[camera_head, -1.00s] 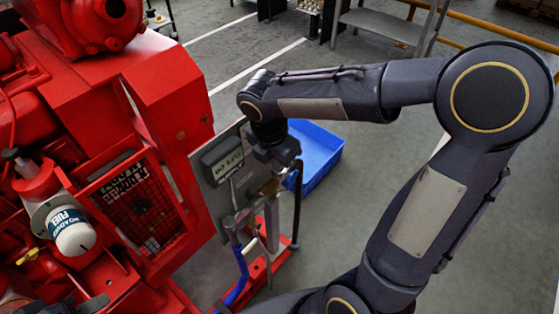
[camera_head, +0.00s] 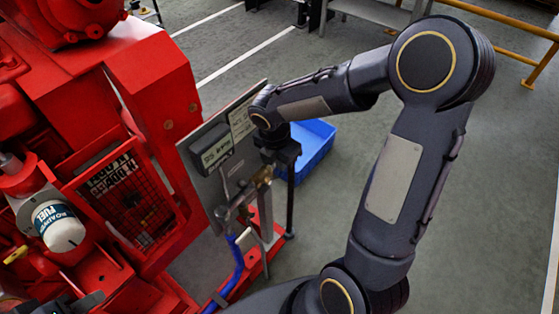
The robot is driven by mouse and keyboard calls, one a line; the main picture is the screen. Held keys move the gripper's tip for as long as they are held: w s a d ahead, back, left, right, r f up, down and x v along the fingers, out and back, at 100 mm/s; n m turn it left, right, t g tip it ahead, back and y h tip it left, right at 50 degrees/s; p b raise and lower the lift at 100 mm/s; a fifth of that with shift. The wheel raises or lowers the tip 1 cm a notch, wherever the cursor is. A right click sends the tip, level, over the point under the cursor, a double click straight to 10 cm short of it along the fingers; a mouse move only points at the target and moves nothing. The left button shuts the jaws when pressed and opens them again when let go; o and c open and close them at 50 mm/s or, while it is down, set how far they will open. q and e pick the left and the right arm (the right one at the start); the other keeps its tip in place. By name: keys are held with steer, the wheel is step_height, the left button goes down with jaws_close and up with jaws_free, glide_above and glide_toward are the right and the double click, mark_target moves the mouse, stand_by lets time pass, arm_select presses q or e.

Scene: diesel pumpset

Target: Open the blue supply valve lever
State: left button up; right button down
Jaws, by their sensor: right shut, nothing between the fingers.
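A grey upright panel (camera_head: 207,181) stands beside the red pumpset. Brass valve fittings (camera_head: 262,179) and grey pipework (camera_head: 226,213) are in front of it. A blue hose (camera_head: 236,268) runs down from the pipework. I cannot make out a separate blue lever; it may be hidden by my gripper or merge with the blue hose. My right gripper (camera_head: 279,156) points down at the panel's right edge, just above and right of the brass fittings. It is shut and empty; its fingertips are hard to tell from the dark parts behind. I cannot tell whether it touches anything. My left gripper is out of view.
The red pumpset (camera_head: 150,85) with its mesh guard (camera_head: 130,200) and white fuel filter (camera_head: 58,226) fills the left. A blue bin (camera_head: 315,148) sits on the floor behind my right gripper. A yellow rail (camera_head: 500,48) is at the top right. Grey floor is free on the right.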

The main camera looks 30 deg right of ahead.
steer(key=shift+d+r+p, duration=0.15)
steer(key=shift+p, duration=0.45)
steer(key=shift+w+d, duration=0.15)
steer(key=shift+d+y+p, duration=0.15)
steer(key=shift+y+p, duration=0.25)
steer(key=shift+p, duration=0.4)
steer(key=p, duration=0.1)
steer(key=d+y+p, duration=0.1)
steer(key=p, duration=0.1)
steer(key=d+g+y+p, duration=0.1)
steer(key=shift+w+f+p, duration=0.3)
steer(key=shift+w+p, duration=0.05)
steer(key=w+d+f+g+y+b, duration=0.1)
steer(key=d+f+g+y+b, duration=0.1)
steer(key=d+f+y, duration=0.1)
step_height(320, 180, down, 2)
steer(key=shift+w+d+f+y+b, duration=0.2)
steer(key=shift+w+d+y+b, duration=0.15)
steer(key=shift+y, duration=0.55)
